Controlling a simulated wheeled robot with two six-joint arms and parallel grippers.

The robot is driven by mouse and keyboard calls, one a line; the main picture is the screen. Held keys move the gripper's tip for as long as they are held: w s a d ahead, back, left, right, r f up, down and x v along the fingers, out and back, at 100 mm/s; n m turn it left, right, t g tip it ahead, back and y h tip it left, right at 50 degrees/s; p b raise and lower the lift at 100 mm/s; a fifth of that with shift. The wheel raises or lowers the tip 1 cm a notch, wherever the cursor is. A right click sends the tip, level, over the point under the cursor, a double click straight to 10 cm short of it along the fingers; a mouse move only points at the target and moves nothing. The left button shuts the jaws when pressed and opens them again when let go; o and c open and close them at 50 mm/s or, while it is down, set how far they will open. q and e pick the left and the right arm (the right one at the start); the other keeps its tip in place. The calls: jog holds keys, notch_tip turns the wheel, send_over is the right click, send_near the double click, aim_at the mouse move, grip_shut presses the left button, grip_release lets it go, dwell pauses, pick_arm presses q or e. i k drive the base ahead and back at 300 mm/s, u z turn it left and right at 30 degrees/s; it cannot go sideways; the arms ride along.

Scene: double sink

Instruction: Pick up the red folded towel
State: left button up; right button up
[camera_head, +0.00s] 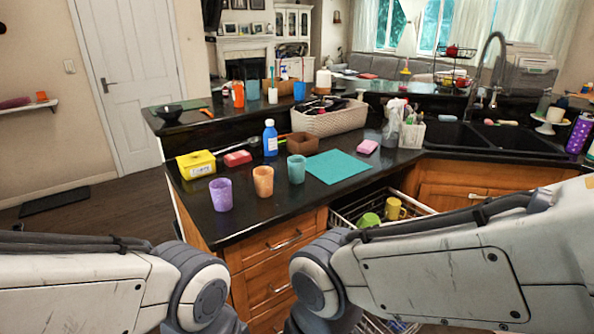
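A small red block-shaped item (238,158), which looks like the red folded towel, lies flat on the dark counter (255,204). It sits between a yellow box (196,164) and a blue bottle (270,138), behind the cups. Its folds are too small to make out. My two arms come in from the lower left and lower right, in front of the counter. Both grippers are out of the picture, so their fingers are hidden, and nothing of mine touches the red item.
Purple (221,195), orange (264,181) and teal (296,169) cups stand along the counter's front. A teal mat (338,167) and a pink sponge-like block (367,147) lie to the right. A dishwasher rack (356,210) is pulled out below. A wicker basket (330,121) stands behind.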

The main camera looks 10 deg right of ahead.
aim_at(243, 157)
jog(key=u, duration=1.35)
jog(key=i, duration=4.7)
jog(key=z, duration=2.95)
